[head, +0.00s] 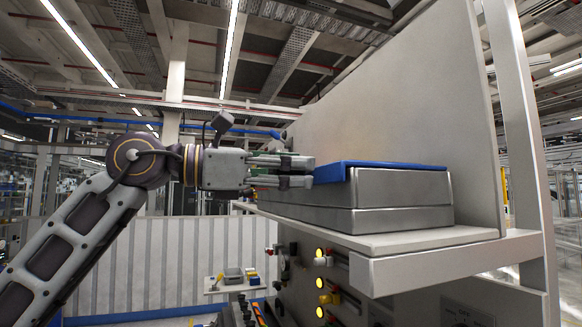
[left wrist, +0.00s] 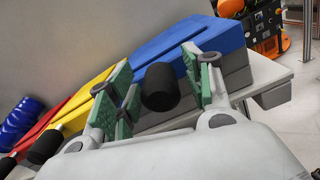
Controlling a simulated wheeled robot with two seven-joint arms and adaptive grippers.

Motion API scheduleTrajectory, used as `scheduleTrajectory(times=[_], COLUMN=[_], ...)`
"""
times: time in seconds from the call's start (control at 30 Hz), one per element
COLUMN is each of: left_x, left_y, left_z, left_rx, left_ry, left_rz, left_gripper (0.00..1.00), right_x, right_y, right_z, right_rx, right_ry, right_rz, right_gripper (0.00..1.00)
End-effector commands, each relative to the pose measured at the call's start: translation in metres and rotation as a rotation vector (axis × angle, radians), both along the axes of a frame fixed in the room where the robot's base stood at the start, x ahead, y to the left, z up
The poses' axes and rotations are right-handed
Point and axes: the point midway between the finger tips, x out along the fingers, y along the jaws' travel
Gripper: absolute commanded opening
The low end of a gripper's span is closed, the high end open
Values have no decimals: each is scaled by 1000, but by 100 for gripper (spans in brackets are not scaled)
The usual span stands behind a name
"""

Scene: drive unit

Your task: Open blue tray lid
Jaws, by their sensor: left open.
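The blue tray lid (head: 395,166) lies flat on a grey tray (head: 400,187) on the shelf and looks closed. It also shows in the left wrist view (left wrist: 190,42), behind the fingers. My left gripper (head: 300,170) reaches in from the left, with its fingertips close to the lid's left end. Its green-padded fingers (left wrist: 165,75) are apart, and a black rounded knob (left wrist: 160,87) shows between them. I cannot tell whether the fingers touch the knob. My right gripper is not in view.
Yellow (left wrist: 86,97) and red (left wrist: 43,128) lids lie beside the blue one in the left wrist view. A tall grey panel (head: 400,90) stands behind the tray. The shelf edge (head: 440,240) has bare room at the front. Lit yellow buttons (head: 320,283) sit below.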

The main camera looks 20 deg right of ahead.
Motion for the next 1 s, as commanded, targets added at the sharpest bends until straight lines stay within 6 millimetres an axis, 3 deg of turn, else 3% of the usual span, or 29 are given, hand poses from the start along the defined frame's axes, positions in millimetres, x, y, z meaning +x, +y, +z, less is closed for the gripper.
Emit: scheduleTrajectory(times=[0.23, 0.63, 1.0], left_x=[0, 0, 0], left_y=[0, 0, 3], left_z=[0, 0, 2], left_rx=[0, 0, 0], left_ry=[1, 1, 1], left_rz=[0, 0, 0], left_gripper=[51, 0, 0], right_x=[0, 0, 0], right_y=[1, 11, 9], right_z=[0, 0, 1], right_rx=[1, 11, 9], right_ry=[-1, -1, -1], right_rz=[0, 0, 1], right_gripper=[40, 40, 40])
